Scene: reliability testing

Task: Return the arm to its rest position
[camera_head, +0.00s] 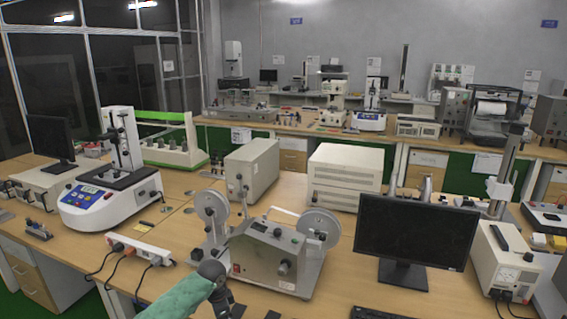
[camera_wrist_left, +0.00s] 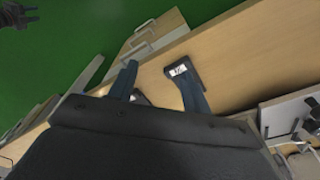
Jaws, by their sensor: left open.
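My left arm (camera_head: 184,301) comes in at the bottom of the head view, a green link ending in a dark wrist at the workbench's front edge. In the wrist view my left gripper (camera_wrist_left: 155,70) has its two fingers spread apart, with nothing between them. The fingers show against the wooden bench top (camera_wrist_left: 235,50) and its edge; their height above it is hard to tell. In the head view the gripper is mostly hidden. My right gripper is not seen in the head view.
A reel machine (camera_head: 268,257) stands just beyond my wrist. A black monitor (camera_head: 416,232) is to its right, and a power strip (camera_head: 139,249) with cables to its left. A white instrument (camera_head: 100,205) stands farther left. Green floor (camera_wrist_left: 75,45) shows beside the bench.

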